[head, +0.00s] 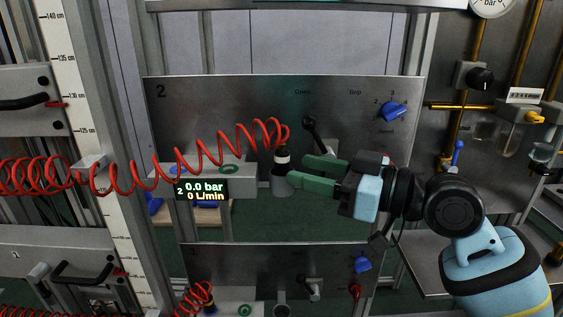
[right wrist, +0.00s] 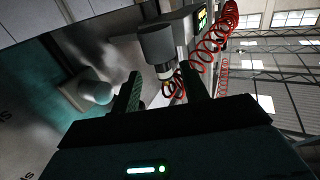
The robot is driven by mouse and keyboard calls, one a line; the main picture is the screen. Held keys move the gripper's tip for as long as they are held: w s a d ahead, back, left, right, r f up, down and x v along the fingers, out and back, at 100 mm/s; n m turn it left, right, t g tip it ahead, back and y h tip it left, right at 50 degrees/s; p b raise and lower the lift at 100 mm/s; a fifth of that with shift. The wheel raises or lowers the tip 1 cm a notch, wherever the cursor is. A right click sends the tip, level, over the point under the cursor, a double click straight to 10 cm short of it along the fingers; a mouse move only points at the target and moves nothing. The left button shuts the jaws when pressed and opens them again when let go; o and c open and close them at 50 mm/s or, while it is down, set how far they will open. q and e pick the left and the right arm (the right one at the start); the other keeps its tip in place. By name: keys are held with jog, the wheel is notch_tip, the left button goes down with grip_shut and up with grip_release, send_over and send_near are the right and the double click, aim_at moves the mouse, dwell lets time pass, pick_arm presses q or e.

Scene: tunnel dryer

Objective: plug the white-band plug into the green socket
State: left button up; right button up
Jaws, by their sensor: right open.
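The white-band plug (head: 282,158) is black with a pale band, and a red coiled hose runs from its top. It stands upright on a grey cylindrical holder (head: 279,186) in front of the panel marked 2. A green-ringed socket (head: 229,168) is on the grey block to its left. My right gripper (head: 296,169) is open, its green fingers reaching in from the right, tips close to the plug. In the right wrist view the plug (right wrist: 165,74) shows between the open fingers, beside the grey holder (right wrist: 158,42). My left gripper is not in view.
A display (head: 202,189) reading 0.0 bar hangs on the front of the socket block (head: 245,184). A black lever (head: 310,124) and a blue knob (head: 395,111) stand out from the panel. The red hose (head: 150,180) loops across the left. A lower panel (head: 330,262) carries similar parts.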

aim_at(285, 161)
jog(key=shift+a+r, duration=0.1)
jog(key=shift+a, duration=0.05)
jog(key=x, duration=0.2)
jog(key=p+x, duration=0.1)
jog(key=x, duration=0.1)
jog(key=shift+a+r, duration=0.15)
jog(key=shift+r, duration=0.25)
jog(key=shift+w+a, duration=0.1)
jog(key=shift+a, duration=0.15)
jog(key=shift+f, duration=0.1)
grip_shut()
